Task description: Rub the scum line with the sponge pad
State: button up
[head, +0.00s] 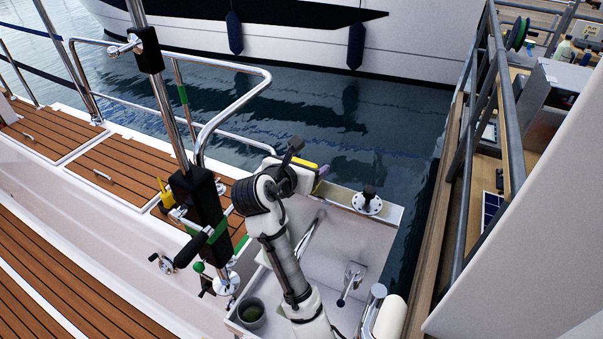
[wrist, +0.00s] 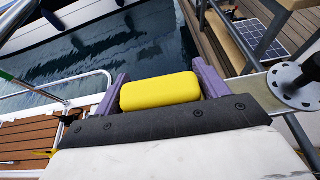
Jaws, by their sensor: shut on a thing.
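The yellow sponge pad (wrist: 160,91) sits between the two purple fingers of my gripper (wrist: 163,84) in the wrist view. The fingers press on its left and right ends, so my gripper is shut on it. In the head view a strip of the sponge pad (head: 305,164) shows at the end of my arm, and my gripper (head: 316,174) is partly hidden by the wrist. The pad is held up near the far edge of the white sink unit, with water beyond. I cannot make out a scum line in either view.
A white basin (head: 327,250) with a tap (head: 351,281) lies beside my arm. A steel rail (head: 243,97) and black-clad post (head: 204,205) stand left. A round flanged fitting (head: 367,203) is close right. A dock railing (head: 476,130) runs further right. Open water lies beyond.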

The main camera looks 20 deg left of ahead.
jog(key=shift+r, duration=2.55)
jog(key=shift+c, duration=0.4)
jog(key=o, duration=0.5)
jog(key=c, duration=0.4)
jog(key=shift+o, duration=0.2)
